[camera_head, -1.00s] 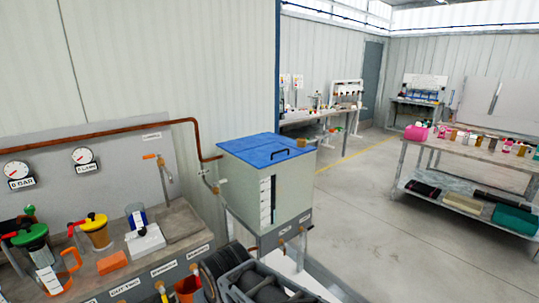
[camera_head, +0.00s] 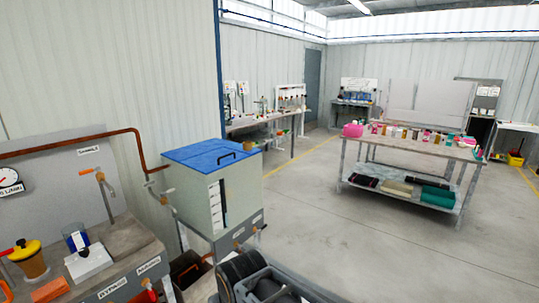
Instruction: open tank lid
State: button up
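The tank (camera_head: 211,203) is a pale grey-green box with a dark level strip on its front, left of the middle of the view. Its blue lid (camera_head: 203,149) lies flat on top and looks shut. A dark handle (camera_head: 228,158) stands on the lid near its right front edge. A dark grey, ribbed part at the bottom edge may belong to my arm. My gripper's fingers do not show.
A workbench (camera_head: 136,253) with an orange block, a yellow-lidded container and a gauge panel is at the lower left. A copper pipe (camera_head: 75,142) runs to the tank. A table (camera_head: 413,150) with several items stands at right. The floor (camera_head: 310,215) between is clear.

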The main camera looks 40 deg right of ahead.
aim_at(210, 163)
jog(key=z, duration=1.4)
jog(key=i, duration=1.4)
jog(key=u, duration=0.55)
jog(key=i, duration=0.7)
jog(key=u, duration=0.6)
